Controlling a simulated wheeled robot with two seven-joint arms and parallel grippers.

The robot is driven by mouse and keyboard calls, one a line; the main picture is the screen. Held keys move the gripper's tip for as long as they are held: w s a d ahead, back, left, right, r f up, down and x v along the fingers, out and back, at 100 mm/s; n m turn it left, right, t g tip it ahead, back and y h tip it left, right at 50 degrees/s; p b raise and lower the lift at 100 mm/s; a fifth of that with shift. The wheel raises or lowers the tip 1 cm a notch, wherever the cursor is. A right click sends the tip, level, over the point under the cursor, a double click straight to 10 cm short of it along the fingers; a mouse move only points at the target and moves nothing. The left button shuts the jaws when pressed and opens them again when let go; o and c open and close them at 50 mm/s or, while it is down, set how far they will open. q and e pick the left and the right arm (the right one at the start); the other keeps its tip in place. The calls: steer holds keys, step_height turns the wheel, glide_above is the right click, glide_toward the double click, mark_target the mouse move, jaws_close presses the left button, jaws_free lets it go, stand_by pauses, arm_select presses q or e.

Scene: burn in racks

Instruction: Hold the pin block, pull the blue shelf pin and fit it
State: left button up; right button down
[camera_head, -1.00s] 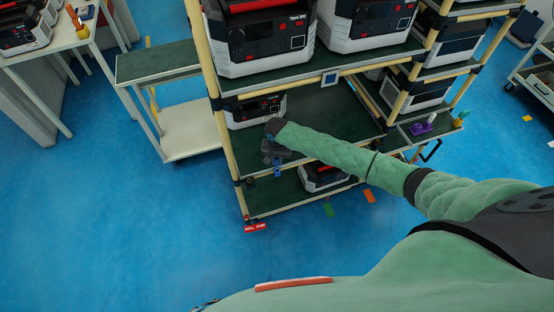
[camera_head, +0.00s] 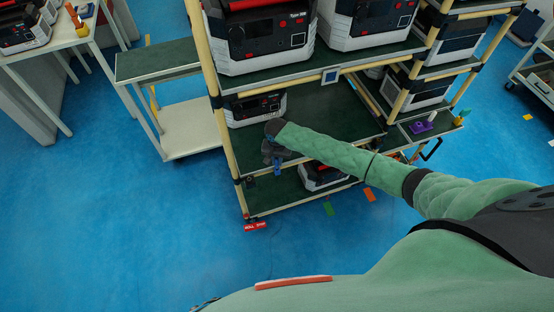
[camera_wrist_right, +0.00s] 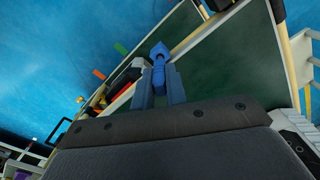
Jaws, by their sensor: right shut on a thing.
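My right gripper (camera_head: 274,156) reaches to the front edge of the rack's middle shelf. In the right wrist view its two blue fingers (camera_wrist_right: 159,88) are shut on the blue shelf pin (camera_wrist_right: 159,63). Whether the pin sits in anything is hard to tell. My left gripper is not in view. I cannot make out the pin block with certainty; a purple block (camera_head: 421,127) lies on the small side shelf at the right.
The rack (camera_head: 219,105) has pale yellow posts and dark green shelves bearing several power units. A side table (camera_head: 158,62) stands at the left. The blue floor (camera_head: 120,220) is open in front.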

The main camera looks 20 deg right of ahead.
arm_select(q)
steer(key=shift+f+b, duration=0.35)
arm_select(e)
steer(key=shift+f, duration=1.3)
steer(key=c, duration=1.3)
jaws_free()
steer(key=shift+c, duration=0.2)
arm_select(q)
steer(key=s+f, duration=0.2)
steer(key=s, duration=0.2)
arm_select(e)
step_height(320, 180, up, 6)
steer(key=b, duration=0.2)
steer(key=shift+r+b, duration=0.25)
steer(key=shift+b, duration=0.05)
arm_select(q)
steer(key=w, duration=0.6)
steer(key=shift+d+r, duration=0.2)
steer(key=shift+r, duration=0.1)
arm_select(e)
steer(key=shift+r, duration=0.7)
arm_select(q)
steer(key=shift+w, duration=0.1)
